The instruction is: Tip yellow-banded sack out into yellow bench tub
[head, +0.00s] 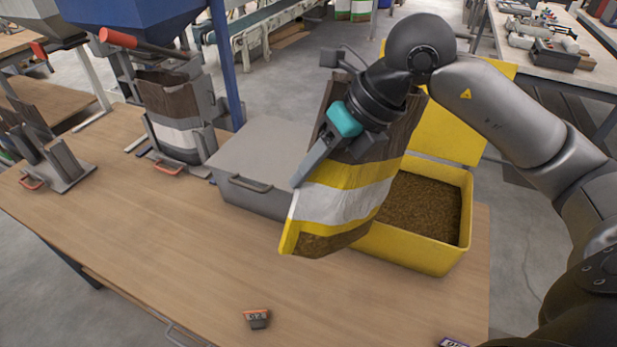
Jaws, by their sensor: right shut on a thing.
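The yellow-banded sack (345,203) is brown with yellow and white bands. It hangs tilted above the bench, in front of the left part of the yellow tub (413,260). My right gripper (305,178) is shut on the sack from its upper side. The sack's mouth is hard to make out behind my gripper and wrist. The tub stands open on the bench with brown pellets (425,208) inside, and its yellow lid (450,130) is raised at the back. The sack hides the tub's left side. My left gripper is not in view.
A grey lidded box (262,150) stands left of the tub. A white-banded sack (175,135) sits under the blue hopper (130,15). The bench's front middle is mostly clear.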

